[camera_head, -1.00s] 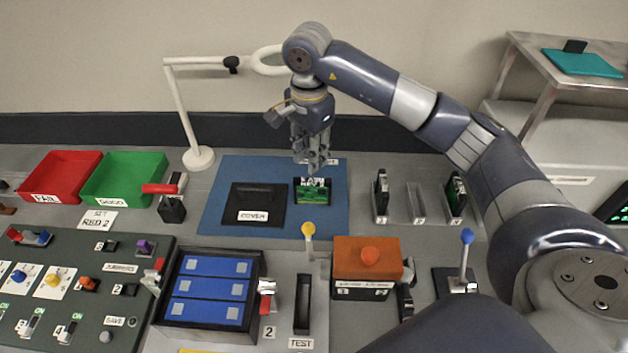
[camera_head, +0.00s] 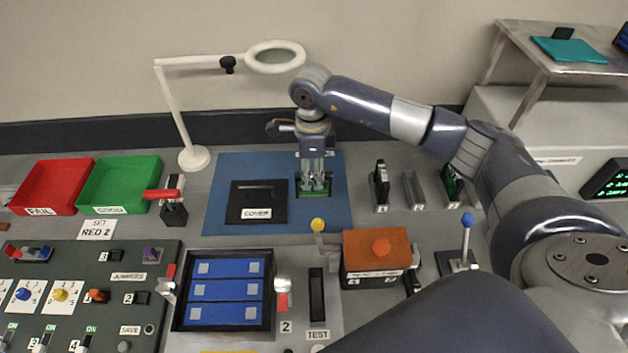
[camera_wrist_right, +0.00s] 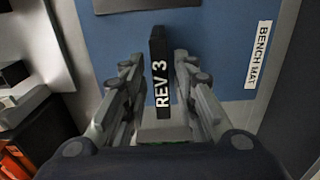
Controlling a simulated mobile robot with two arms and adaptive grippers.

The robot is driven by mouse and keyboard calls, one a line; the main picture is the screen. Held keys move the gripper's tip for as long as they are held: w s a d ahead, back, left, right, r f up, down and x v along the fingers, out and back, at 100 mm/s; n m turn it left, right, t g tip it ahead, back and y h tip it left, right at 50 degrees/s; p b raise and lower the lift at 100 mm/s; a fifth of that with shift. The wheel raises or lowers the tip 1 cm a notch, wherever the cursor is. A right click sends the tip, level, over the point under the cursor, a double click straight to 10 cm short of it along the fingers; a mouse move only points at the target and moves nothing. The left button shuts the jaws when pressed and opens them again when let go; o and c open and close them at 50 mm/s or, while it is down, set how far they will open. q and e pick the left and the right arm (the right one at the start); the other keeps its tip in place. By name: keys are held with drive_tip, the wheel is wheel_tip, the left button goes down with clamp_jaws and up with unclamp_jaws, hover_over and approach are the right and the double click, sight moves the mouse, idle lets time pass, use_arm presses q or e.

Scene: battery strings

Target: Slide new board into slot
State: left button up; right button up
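A green board (camera_head: 314,189) with dark parts is on the right part of the blue bench mat (camera_head: 337,222). My right gripper (camera_head: 313,180) points down right over it. In the right wrist view, a black strip marked REV 3 (camera_wrist_right: 161,75) stands between the two fingers (camera_wrist_right: 157,56), with a gap on both sides, so the gripper is open around it. A little green shows below the strip. Holder 2 (camera_head: 413,190) is empty, between boards in holder 1 (camera_head: 381,185) and holder 3 (camera_head: 452,184). My left gripper is not in view.
A black cover (camera_head: 257,216) lies on the mat left of the board. Red (camera_head: 48,188) and green (camera_head: 121,185) bins stand farther left. A magnifier lamp (camera_head: 275,57) rises behind. Switches, levers, an orange-topped box (camera_head: 376,250) and a TEST slot (camera_head: 317,295) are in front.

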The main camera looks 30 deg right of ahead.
sight(312, 179)
drive_tip(key=shift+a+f+p, duration=0.1)
drive_tip(key=shift+f+p, duration=0.25)
wheel_tip(312, 179, down, 3)
drive_tip(key=shift+f+p, duration=0.2)
drive_tip(key=shift+p, duration=0.65)
drive_tip(key=shift+w+f, duration=0.1)
drive_tip(key=shift+f, duration=0.4)
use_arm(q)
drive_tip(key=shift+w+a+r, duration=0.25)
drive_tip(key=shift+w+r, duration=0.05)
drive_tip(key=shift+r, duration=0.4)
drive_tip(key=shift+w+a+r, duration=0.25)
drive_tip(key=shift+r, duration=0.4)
use_arm(e)
clamp_jaws()
